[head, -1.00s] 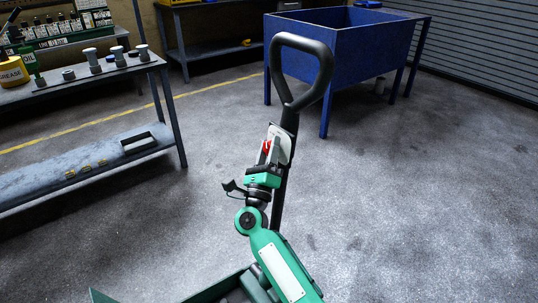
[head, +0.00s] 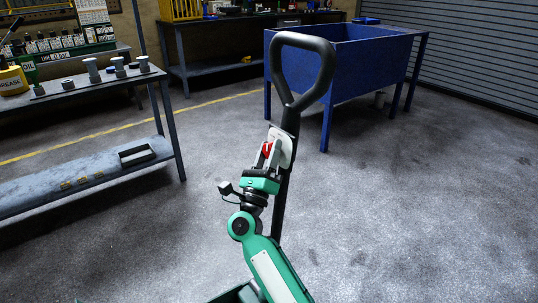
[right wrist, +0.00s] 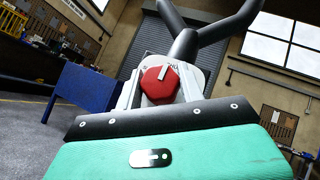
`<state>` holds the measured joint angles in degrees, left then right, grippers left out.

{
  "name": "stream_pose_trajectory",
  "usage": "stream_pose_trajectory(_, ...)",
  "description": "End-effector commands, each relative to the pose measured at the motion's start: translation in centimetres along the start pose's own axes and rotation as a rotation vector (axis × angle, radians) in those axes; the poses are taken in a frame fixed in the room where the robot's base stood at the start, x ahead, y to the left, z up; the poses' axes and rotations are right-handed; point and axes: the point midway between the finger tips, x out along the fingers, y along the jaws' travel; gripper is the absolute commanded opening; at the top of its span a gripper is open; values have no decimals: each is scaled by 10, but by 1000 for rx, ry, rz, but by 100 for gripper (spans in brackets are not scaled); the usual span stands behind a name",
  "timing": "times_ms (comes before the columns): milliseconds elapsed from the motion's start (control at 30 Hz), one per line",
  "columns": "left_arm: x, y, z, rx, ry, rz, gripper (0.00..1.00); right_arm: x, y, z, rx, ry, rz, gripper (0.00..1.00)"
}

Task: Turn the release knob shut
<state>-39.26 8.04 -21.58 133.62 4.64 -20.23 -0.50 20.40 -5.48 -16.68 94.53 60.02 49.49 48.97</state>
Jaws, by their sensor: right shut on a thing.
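The red release knob (head: 267,149) sits on a pale plate (head: 284,147) on the jack's black upright handle (head: 290,118), which ends in a loop at the top. My right gripper (head: 268,152) reaches up from below and is shut on the knob. In the right wrist view the knob (right wrist: 156,90) is a red many-sided cap between grey fingers, with a white pointer mark tilted slightly right of straight up. My left gripper is not in view.
A workbench (head: 75,88) with cans, bottles and grey parts stands at the left. A blue bin on legs (head: 345,60) stands behind the handle, and another bench (head: 225,20) is at the back. The floor to the right is clear.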

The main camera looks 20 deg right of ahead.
Motion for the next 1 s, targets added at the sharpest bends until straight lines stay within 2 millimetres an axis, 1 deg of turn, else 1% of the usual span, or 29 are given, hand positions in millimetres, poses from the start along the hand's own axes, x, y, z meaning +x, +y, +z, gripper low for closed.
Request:
stream_pose_trajectory(467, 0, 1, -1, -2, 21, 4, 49, -1, 0, -1, 2, 2, -3, 16)
stream_pose_trajectory(500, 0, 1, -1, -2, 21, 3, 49, -1, 0, -1, 2, 2, -2, 41)
stream_pose_trajectory(567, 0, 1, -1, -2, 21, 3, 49, 0, 0, -1, 2, 2, -2, 52)
stream_pose_trajectory(600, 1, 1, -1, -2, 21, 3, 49, 0, 0, -1, 2, 2, -2, 60)
stream_pose_trajectory(867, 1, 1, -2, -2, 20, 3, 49, 0, 0, 0, 2, 0, -3, 61)
stream_pose_trajectory(1000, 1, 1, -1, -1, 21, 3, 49, -8, 1, 0, 2, 0, -1, 61)
